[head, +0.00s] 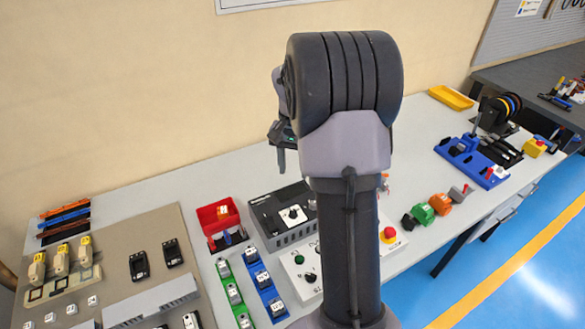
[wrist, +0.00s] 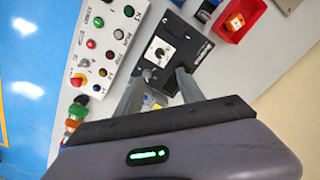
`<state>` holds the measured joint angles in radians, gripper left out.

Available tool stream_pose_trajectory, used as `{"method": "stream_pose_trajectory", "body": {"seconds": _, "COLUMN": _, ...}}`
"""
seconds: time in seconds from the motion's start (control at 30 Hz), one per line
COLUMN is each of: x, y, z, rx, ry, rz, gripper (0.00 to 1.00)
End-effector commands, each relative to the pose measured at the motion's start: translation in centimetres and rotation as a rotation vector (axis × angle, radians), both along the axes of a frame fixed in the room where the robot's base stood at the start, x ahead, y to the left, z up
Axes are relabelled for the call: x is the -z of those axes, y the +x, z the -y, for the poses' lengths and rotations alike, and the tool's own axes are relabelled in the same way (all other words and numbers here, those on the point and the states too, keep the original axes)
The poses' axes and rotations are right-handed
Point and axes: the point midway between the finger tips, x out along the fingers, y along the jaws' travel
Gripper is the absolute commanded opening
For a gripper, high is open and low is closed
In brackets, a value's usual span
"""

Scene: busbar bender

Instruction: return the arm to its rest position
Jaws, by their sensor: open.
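My arm stands upright in the middle of the head view, its dark upper link hiding part of the table. My gripper (head: 280,150) shows only in part at the left of that link, above the table and in front of the wall. In the wrist view my gripper (wrist: 165,80) has its two grey fingers apart, with nothing held between them. Beyond the fingertips is a black box with a white dial (wrist: 161,53), which also stands on the table in the head view (head: 268,212). The gripper looks clear of it.
A white panel with buttons (wrist: 110,35) lies beside the black box. A red bin (head: 215,216), blue and green racks and a grey board (head: 115,265) are at left. At right are green and orange parts, a blue fixture (head: 475,160) and a yellow tray (head: 451,97). The blue floor is clear.

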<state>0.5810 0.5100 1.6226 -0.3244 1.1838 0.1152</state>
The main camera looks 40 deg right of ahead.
Motion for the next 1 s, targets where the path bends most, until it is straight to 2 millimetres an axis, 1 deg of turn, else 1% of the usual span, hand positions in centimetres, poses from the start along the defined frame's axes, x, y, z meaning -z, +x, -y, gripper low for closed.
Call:
{"method": "stream_pose_trajectory", "body": {"seconds": 0.17, "x": 0.0, "y": 0.0, "z": -0.1, "rx": -0.001, "ry": 0.000, "rz": 0.001, "gripper": 0.45}}
{"method": "stream_pose_trajectory", "body": {"seconds": 0.23, "x": -0.8, "y": 0.1, "z": -1.1, "rx": -0.018, "ry": -0.005, "rz": 0.017, "gripper": 0.45}}
{"method": "stream_pose_trajectory", "body": {"seconds": 0.27, "x": -1.4, "y": 0.1, "z": -2.2, "rx": -0.036, "ry": -0.008, "rz": 0.031, "gripper": 0.45}}
{"method": "stream_pose_trajectory", "body": {"seconds": 0.33, "x": -3.6, "y": -0.3, "z": -6.1, "rx": -0.102, "ry": -0.020, "rz": 0.088, "gripper": 0.45}}
{"method": "stream_pose_trajectory", "body": {"seconds": 0.37, "x": -4.7, "y": -0.9, "z": -8.5, "rx": -0.140, "ry": -0.024, "rz": 0.121, "gripper": 0.45}}
{"method": "stream_pose_trajectory", "body": {"seconds": 0.4, "x": -6.1, "y": -2.0, "z": -11.8, "rx": -0.200, "ry": -0.029, "rz": 0.169, "gripper": 0.45}}
{"method": "stream_pose_trajectory", "body": {"seconds": 0.47, "x": -7.4, "y": -4.4, "z": -16.7, "rx": -0.286, "ry": -0.032, "rz": 0.245, "gripper": 0.45}}
{"method": "stream_pose_trajectory", "body": {"seconds": 0.5, "x": -8.0, "y": -6.4, "z": -19.7, "rx": -0.345, "ry": -0.031, "rz": 0.296, "gripper": 0.45}}
{"method": "stream_pose_trajectory", "body": {"seconds": 0.57, "x": -8.0, "y": -9.5, "z": -23.5, "rx": -0.426, "ry": -0.027, "rz": 0.367, "gripper": 0.45}}
{"method": "stream_pose_trajectory", "body": {"seconds": 0.6, "x": -7.7, "y": -11.5, "z": -25.5, "rx": -0.474, "ry": -0.023, "rz": 0.412, "gripper": 0.45}}
{"method": "stream_pose_trajectory", "body": {"seconds": 0.7, "x": -6.5, "y": -15.4, "z": -28.8, "rx": -0.567, "ry": -0.011, "rz": 0.495, "gripper": 0.45}}
{"method": "stream_pose_trajectory", "body": {"seconds": 0.8, "x": -5.6, "y": -17.5, "z": -30.3, "rx": -0.614, "ry": 0.000, "rz": 0.541, "gripper": 0.45}}
{"method": "stream_pose_trajectory", "body": {"seconds": 0.83, "x": -5.5, "y": -17.8, "z": -30.5, "rx": -0.621, "ry": 0.001, "rz": 0.548, "gripper": 0.45}}
{"method": "stream_pose_trajectory", "body": {"seconds": 1.0, "x": -5.5, "y": -18.1, "z": -30.7, "rx": -0.627, "ry": 0.003, "rz": 0.554, "gripper": 0.45}}
